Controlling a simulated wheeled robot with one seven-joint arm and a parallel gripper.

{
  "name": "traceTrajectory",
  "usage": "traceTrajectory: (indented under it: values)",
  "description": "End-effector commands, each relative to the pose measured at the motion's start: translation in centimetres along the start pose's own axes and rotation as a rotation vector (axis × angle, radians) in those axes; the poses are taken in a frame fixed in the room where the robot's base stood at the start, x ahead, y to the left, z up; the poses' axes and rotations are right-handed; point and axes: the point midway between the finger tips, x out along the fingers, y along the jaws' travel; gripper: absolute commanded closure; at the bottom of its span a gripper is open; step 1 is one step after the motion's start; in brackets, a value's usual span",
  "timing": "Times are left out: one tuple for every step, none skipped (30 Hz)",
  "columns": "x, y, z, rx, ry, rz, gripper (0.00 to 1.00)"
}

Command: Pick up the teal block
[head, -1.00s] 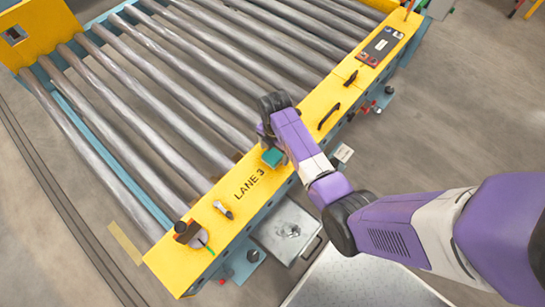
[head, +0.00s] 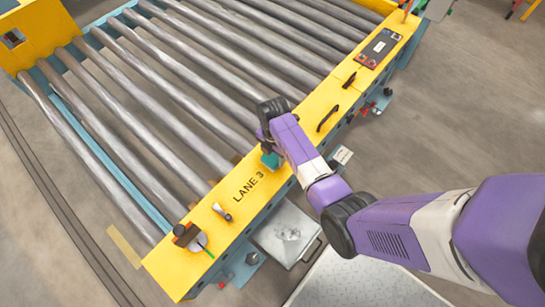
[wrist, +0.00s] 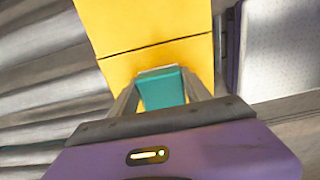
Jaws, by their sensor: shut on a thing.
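The teal block (head: 269,160) is at the yellow rail (head: 228,205) of the roller conveyor, just above the "LANE 3" lettering; my arm hides part of it in the head view. In the wrist view the teal block (wrist: 162,88) sits between the two fingers of my gripper (wrist: 164,92). The fingers touch its left and right sides, so my gripper is shut on it. Yellow surface shows behind the block. I cannot tell whether the block is clear of the rail or still resting on it.
Metal rollers (head: 150,100) fill the conveyor left of the rail. A black handle (head: 327,118) and a dark control panel (head: 380,47) are farther up the rail. A small silver-and-black item (head: 221,211) and a dark-and-orange item (head: 187,235) lie lower down. A grey metal case (head: 287,233) is below.

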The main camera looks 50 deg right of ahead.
Motion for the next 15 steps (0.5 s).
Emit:
traceTrajectory:
  values:
    - [-0.1,0.0,0.0,0.0,0.0,0.001,0.94]
    - [-0.2,0.0,0.0,0.0,0.0,0.001,0.94]
    - [-0.4,0.0,0.0,0.0,-0.001,0.001,0.94]
    - [-0.6,0.0,0.0,0.0,-0.001,0.001,0.94]
    - [-0.8,0.0,0.0,0.0,0.0,0.001,0.94]
    - [-1.2,0.0,0.0,0.0,0.0,0.001,0.94]
    - [-1.6,0.1,0.0,0.0,-0.001,0.002,0.94]
    - [-1.9,0.1,0.1,0.0,-0.001,0.003,0.94]
    - [-2.6,0.1,0.0,0.0,-0.001,0.003,0.94]
    - [-3.2,0.1,0.0,0.0,-0.001,0.003,0.94]
    - [-3.8,0.1,0.0,0.0,-0.001,0.004,0.94]
    - [-4.8,0.1,0.1,0.0,-0.002,0.004,0.94]
    - [-5.6,0.1,0.0,0.0,-0.002,0.004,0.94]
    - [-6.4,0.1,0.0,0.0,-0.002,0.005,0.94]
    - [-7.5,0.1,0.1,0.0,-0.002,0.005,0.94]
